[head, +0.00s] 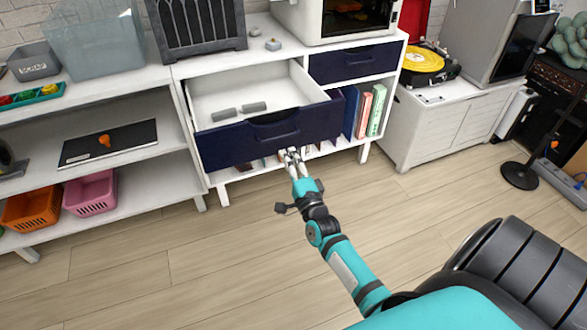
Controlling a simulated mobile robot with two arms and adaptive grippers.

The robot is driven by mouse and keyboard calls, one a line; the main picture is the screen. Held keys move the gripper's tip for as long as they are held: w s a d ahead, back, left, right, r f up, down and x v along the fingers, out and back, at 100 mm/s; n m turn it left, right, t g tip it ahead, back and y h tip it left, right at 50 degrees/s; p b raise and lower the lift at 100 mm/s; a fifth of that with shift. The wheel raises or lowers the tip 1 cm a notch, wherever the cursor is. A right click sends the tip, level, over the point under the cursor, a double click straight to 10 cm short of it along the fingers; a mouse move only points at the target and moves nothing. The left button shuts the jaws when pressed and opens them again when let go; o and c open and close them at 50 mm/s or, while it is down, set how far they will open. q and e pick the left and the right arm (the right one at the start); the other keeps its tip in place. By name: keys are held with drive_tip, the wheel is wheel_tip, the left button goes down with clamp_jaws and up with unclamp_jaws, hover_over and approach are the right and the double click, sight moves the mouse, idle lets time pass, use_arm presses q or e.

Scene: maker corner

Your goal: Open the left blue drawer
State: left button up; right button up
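The left blue drawer (230,148) of the white cabinet is pulled well out, and its white inside shows. Two small grey pieces (254,107) lie in it near the front. A dark handle (284,138) is on its navy front. My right gripper (291,154) is at the lower edge of the drawer front, just below the handle. Its fingers point up at the front. I cannot tell whether they touch it or how far apart they are. My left gripper is not in view.
The right blue drawer (355,65) is closed, with books (376,110) on the shelf below. Open shelves at left hold an orange basket (30,208) and a pink basket (91,193). A turntable (424,62) stands on a white cabinet at right. The wooden floor (180,265) in front is clear.

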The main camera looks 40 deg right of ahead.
drive_tip(key=v, duration=0.3)
drive_tip(key=shift+s+a, duration=0.15)
drive_tip(key=shift+s, duration=0.2)
